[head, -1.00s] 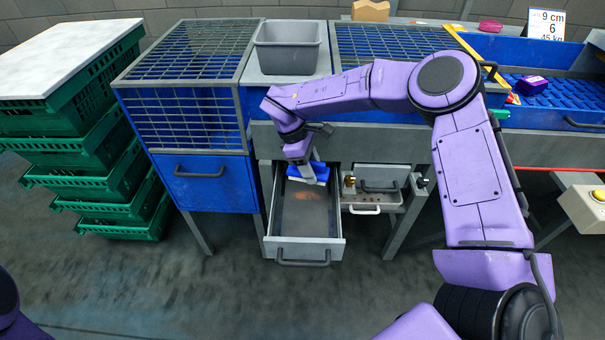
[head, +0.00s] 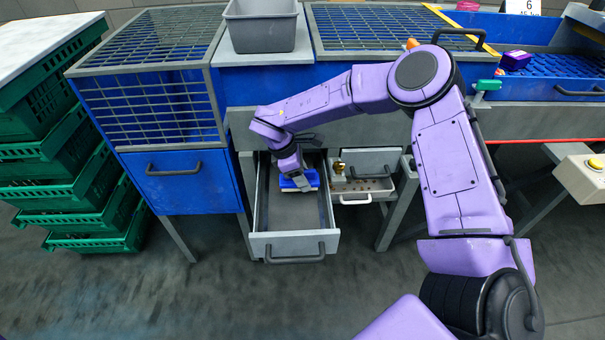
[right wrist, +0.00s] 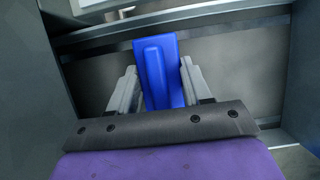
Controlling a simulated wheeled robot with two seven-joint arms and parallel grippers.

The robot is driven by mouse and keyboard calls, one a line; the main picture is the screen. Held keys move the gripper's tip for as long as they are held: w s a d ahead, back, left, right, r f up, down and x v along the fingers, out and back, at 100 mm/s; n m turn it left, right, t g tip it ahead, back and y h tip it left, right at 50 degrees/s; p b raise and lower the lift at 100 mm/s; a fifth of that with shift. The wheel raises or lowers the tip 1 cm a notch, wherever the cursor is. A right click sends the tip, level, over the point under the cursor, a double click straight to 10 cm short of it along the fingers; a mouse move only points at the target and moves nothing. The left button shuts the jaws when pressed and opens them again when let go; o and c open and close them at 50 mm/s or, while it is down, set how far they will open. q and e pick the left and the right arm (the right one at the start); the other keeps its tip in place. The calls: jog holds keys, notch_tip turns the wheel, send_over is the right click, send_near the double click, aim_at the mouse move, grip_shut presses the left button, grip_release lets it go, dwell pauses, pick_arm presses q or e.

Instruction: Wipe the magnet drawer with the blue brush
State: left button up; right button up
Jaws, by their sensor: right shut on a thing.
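The magnet drawer (head: 290,244) is pulled open below the counter, a grey metal tray with a dark handle at its front. The blue brush (head: 306,177) is inside the drawer, towards its back. My right gripper (head: 293,179) reaches down into the drawer and is shut on the brush. In the right wrist view the blue brush (right wrist: 161,70) stands between the two grey fingers of my right gripper (right wrist: 160,88). The brush's underside is hidden, so I cannot tell how firmly it touches the drawer floor. My left gripper is not in view.
A smaller drawer (head: 358,199) is open to the right, with a brass-coloured item in it. A blue cabinet (head: 182,185) stands left, with green crates (head: 70,196) beyond it. A grey bin (head: 262,30) sits above. The floor in front is clear.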

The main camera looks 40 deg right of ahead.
jog(key=shift+f+b, duration=0.9)
jog(key=shift+f, duration=0.05)
dwell(0.5)
